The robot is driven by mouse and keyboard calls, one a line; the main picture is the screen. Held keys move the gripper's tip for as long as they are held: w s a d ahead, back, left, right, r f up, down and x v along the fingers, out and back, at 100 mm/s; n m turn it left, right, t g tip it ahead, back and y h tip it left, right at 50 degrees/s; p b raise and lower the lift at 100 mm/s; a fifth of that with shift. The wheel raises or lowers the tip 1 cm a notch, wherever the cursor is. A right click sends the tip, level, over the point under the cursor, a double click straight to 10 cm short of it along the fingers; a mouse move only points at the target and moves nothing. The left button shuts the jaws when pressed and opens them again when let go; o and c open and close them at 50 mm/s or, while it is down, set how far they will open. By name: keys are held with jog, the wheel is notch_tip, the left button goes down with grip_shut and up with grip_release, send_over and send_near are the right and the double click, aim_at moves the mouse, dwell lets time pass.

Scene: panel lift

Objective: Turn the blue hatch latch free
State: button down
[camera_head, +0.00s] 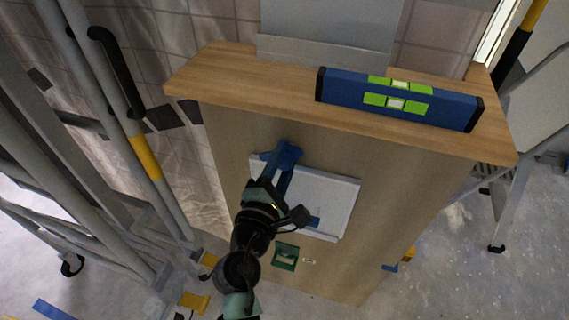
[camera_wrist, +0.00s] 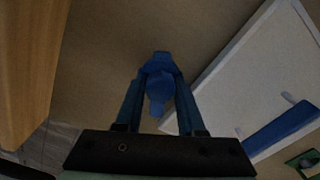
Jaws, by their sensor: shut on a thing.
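The blue hatch latch (camera_head: 287,151) sits on the wooden front panel at the upper left corner of the white hatch (camera_head: 335,200). In the wrist view the latch (camera_wrist: 160,86) lies between my two fingers, against the wood beside the white hatch (camera_wrist: 245,65). My gripper (camera_head: 279,172) reaches up to it from below, and its fingers (camera_wrist: 161,80) are shut on the latch. The gripper and arm cover part of the latch and the hatch's left side in the head view. A blue handle (camera_wrist: 280,130) is on the hatch.
A blue spirit level (camera_head: 445,109) lies on the wooden top (camera_head: 220,68), above the hatch. A green-framed fitting (camera_head: 285,257) is low on the front panel. Grey metal scaffolding (camera_head: 85,80) stands at the left. Open floor (camera_head: 455,255) lies at the right.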

jog(key=m+b, duration=0.4)
jog(key=m, duration=0.2)
jog(key=shift+f, duration=0.15)
jog(key=m+b, duration=0.3)
jog(key=m, duration=0.2)
jog(key=shift+r+m, duration=0.2)
jog(key=shift+m, duration=0.1)
jog(key=c, duration=0.5)
grip_release()
jog(key=v, duration=1.3)
jog(key=shift+r+b, duration=0.1)
jog(key=shift+b, duration=0.2)
